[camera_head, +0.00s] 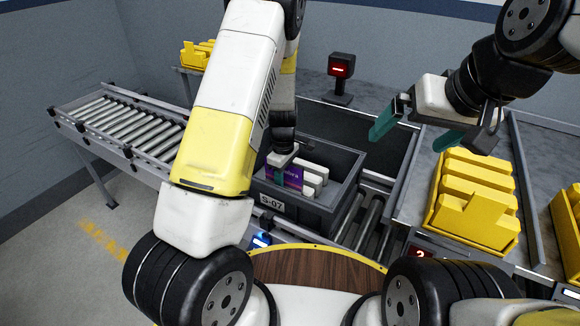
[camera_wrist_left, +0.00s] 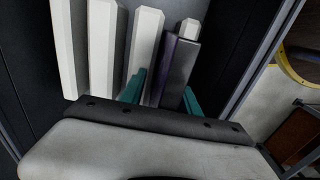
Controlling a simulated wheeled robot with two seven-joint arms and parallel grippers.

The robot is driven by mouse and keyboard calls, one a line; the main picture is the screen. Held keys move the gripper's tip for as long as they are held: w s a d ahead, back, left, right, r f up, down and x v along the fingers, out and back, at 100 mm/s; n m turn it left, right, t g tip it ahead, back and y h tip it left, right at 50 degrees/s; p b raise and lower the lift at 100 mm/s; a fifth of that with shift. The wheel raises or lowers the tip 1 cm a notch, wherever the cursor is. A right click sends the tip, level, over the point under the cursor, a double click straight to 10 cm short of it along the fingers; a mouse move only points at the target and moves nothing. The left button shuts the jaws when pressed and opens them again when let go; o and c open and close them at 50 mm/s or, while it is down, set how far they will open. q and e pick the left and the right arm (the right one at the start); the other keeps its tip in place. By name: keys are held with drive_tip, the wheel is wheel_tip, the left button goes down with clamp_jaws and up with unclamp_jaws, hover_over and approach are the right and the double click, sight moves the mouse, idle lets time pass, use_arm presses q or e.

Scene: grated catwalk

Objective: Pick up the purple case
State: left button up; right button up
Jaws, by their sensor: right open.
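The purple case (camera_head: 288,178) stands upright in the grey tote marked S-07 (camera_head: 318,217), beside white boxes. My left gripper (camera_head: 282,160) reaches down into the tote at the case's top. In the left wrist view, the dark purple case (camera_wrist_left: 177,65) lies between its two teal fingers, one on each side. I cannot tell whether both fingers press on it. The case's lower part is hidden. My right gripper (camera_head: 428,130) is open and empty, its teal fingers wide apart, above and right of the tote.
Several white boxes (camera_wrist_left: 102,45) stand close beside the case. The tote's walls surround the left gripper. A roller conveyor (camera_head: 130,123) runs at the left. Yellow bins (camera_head: 475,200) sit on the right surface, below the right gripper. A red-lit device (camera_head: 341,68) stands behind the tote.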

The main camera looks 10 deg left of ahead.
use_arm(q)
clamp_jaws()
wheel_tip(320, 180, up, 10)
drive_tip(key=shift+r, duration=0.1)
idle(0.6)
